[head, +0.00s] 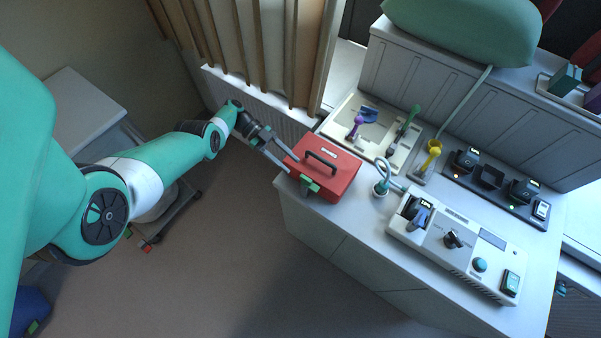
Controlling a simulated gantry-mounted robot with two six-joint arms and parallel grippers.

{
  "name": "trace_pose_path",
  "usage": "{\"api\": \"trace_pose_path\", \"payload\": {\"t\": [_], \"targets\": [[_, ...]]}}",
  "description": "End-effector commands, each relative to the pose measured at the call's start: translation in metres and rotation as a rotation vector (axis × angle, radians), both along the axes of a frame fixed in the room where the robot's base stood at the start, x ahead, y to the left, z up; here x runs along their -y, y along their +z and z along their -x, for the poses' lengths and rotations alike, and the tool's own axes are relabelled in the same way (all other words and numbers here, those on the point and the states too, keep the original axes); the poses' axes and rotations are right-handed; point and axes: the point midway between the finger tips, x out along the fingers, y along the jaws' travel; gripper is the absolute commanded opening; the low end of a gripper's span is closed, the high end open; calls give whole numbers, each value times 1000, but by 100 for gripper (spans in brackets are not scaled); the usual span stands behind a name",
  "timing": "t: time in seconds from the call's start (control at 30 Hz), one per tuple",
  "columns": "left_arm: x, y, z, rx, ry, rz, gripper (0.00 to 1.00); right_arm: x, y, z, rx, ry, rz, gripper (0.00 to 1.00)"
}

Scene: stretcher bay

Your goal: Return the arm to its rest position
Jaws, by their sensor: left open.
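My left arm (145,175) is green and white and reaches in from the left. My left gripper (289,163) is open at the upper left edge of a red case (336,170). The case has a black handle on its lid and a green latch on its front, and sits on the left end of the white counter. Nothing shows between the fingers; I cannot tell whether a finger touches the case. My right gripper is out of view.
A device with knobs (458,246) stands on the counter, right of the case. Behind are a tray with coloured tools (365,147), a yellow funnel-like item (430,153) and a black charger strip (497,186). A white cart (84,112) stands at left. The floor in front is clear.

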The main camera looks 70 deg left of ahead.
Motion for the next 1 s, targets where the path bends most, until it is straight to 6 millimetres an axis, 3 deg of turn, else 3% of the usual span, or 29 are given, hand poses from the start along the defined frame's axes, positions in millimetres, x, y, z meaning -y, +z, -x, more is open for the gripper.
{"api": "trace_pose_path", "payload": {"t": [0.1,0.23,0.8,0.93,1.0], "targets": [[-17,5,12,0,3,-2,46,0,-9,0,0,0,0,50],[-25,12,19,-1,0,-1,46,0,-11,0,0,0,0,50],[-26,13,20,-1,-1,1,46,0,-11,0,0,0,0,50],[-13,13,8,-1,-48,1,46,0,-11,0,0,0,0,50],[9,14,-11,0,-130,-1,46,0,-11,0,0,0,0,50]]}}
